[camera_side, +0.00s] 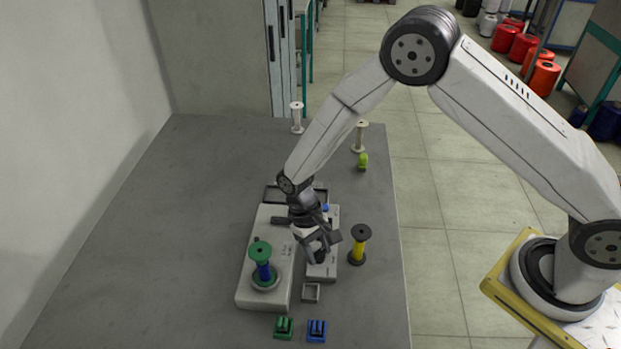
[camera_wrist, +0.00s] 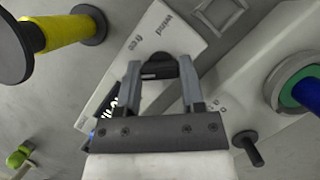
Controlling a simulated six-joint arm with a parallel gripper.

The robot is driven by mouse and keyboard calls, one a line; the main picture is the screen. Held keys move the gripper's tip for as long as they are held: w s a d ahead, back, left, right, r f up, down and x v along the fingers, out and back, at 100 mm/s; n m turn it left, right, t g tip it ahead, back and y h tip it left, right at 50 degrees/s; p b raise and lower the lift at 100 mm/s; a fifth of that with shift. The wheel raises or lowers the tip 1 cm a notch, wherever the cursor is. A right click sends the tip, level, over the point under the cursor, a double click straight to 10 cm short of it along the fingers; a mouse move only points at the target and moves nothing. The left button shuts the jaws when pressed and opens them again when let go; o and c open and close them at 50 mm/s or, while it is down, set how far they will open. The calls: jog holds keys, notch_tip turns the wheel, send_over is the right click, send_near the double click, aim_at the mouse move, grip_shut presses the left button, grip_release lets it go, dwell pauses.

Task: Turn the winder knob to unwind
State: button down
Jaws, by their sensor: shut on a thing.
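The winder is a pale machine (camera_side: 265,289) on the grey table, with a bobbin of blue thread with green ends (camera_side: 262,262) upright on its left part. A narrow pale panel (camera_side: 325,273) lies along its right side; in the wrist view, this panel (camera_wrist: 150,40) carries the printed word "wind". The dark knob (camera_wrist: 158,71) is on that panel, between my fingers. My gripper (camera_side: 320,252) points down over the panel, and in the wrist view my gripper (camera_wrist: 160,72) is shut on the knob. The fingers hide part of it.
A yellow bobbin with black ends (camera_side: 360,246) stands close right of the panel. A small square tray (camera_side: 311,293), a green clip piece (camera_side: 284,328) and a blue one (camera_side: 317,331) lie in front. Pale spools (camera_side: 297,118) (camera_side: 360,137) stand behind. The table's left side is clear.

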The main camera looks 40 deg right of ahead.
jog(key=shift+c, duration=1)
grip_release()
jog(key=v, duration=0.8)
